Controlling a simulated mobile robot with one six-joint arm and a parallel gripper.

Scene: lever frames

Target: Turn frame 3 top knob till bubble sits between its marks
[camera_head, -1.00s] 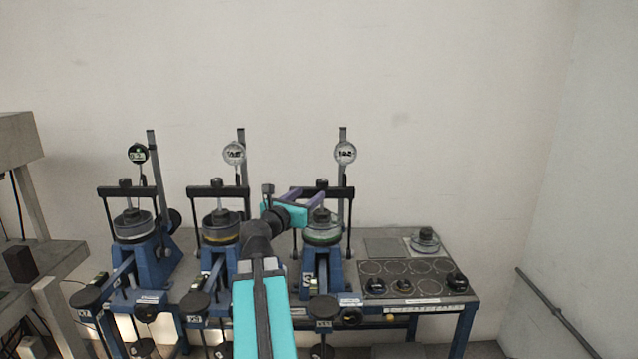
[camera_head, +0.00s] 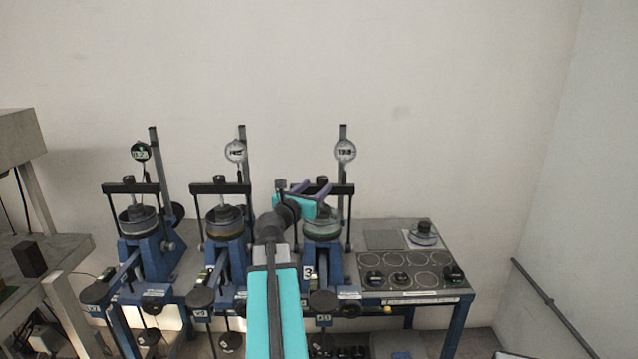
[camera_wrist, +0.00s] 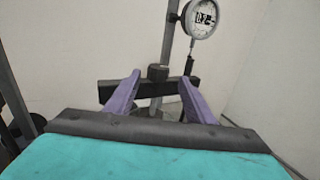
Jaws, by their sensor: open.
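Frame 3 (camera_head: 322,258) is the rightmost of three blue lever frames on the bench. Its black top knob (camera_head: 322,181) stands at the middle of the dark crossbar and also shows in the wrist view (camera_wrist: 157,73). My gripper (camera_head: 312,187) is just left of the knob in the head view. In the wrist view the purple fingers (camera_wrist: 158,92) are open and empty, one to each side of the knob, which lies beyond them. I cannot tell the exact gap. The bubble and its marks cannot be made out.
A round dial gauge (camera_head: 345,150) hangs on the post above frame 3, close to the gripper. Frames 1 (camera_head: 150,255) and 2 (camera_head: 228,250) stand to the left. A tray of weights (camera_head: 398,284) lies on the bench at right.

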